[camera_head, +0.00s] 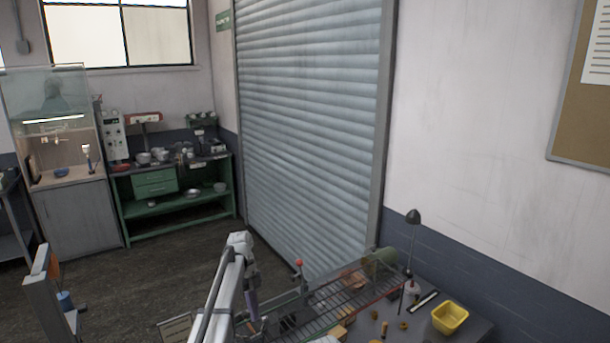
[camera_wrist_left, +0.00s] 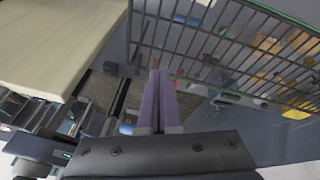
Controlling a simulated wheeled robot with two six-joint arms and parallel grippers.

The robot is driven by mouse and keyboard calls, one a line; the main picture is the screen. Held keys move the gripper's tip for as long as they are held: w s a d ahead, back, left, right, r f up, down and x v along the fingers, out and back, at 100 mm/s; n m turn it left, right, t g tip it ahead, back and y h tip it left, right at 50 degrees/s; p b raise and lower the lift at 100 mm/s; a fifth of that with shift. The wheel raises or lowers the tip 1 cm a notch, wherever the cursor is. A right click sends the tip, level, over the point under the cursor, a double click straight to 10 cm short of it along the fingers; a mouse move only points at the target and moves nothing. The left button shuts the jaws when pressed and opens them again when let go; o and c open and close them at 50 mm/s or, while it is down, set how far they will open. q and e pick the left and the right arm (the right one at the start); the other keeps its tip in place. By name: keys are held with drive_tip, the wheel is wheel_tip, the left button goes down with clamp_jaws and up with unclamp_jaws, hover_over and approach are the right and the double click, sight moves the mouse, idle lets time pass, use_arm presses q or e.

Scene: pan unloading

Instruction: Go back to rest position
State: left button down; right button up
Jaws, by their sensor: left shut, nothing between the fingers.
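My left arm comes in at the bottom of the head view, and its gripper (camera_head: 253,312) hangs down with purple fingers in front of the wire rack. In the left wrist view the purple fingers (camera_wrist_left: 158,76) lie side by side, shut, with nothing held between them. The wire rack (camera_head: 335,320) stands at the bench; in the left wrist view its bars (camera_wrist_left: 215,45) run beyond and to the right of the fingertips. I cannot tell the exact gap between fingers and rack. My right gripper is not in view.
The bench (camera_head: 465,328) at lower right carries a yellow bin (camera_head: 450,317), a dark lamp (camera_head: 413,218) and small yellow parts. A pale board (camera_wrist_left: 55,40) is close at left in the wrist view. Open floor (camera_head: 150,270) lies left of my arm, before the green shelf (camera_head: 180,210).

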use_arm(q)
drive_tip(key=s+d+f+n+t+y+b, duration=0.1)
drive_tip(key=s+d+f+n+b, duration=0.2)
drive_tip(key=s+f+n+b, duration=0.3)
drive_tip(key=s+d+f+n+t+y+b, duration=0.1)
drive_tip(key=s+d+f+n+b, duration=0.2)
drive_tip(key=s, duration=1.2)
drive_tip(key=s+d+f+n+t+y+b, duration=0.1)
drive_tip(key=s+d+f+n+b, duration=0.2)
drive_tip(key=s+f+n+b, duration=0.6)
wheel_tip(320, 180, down, 3)
drive_tip(key=s+n, duration=0.1)
drive_tip(key=n, duration=0.2)
drive_tip(key=shift+s+d+n+t+b, duration=0.25)
drive_tip(key=shift+d+n+t+b, duration=0.05)
drive_tip(key=shift+b, duration=0.05)
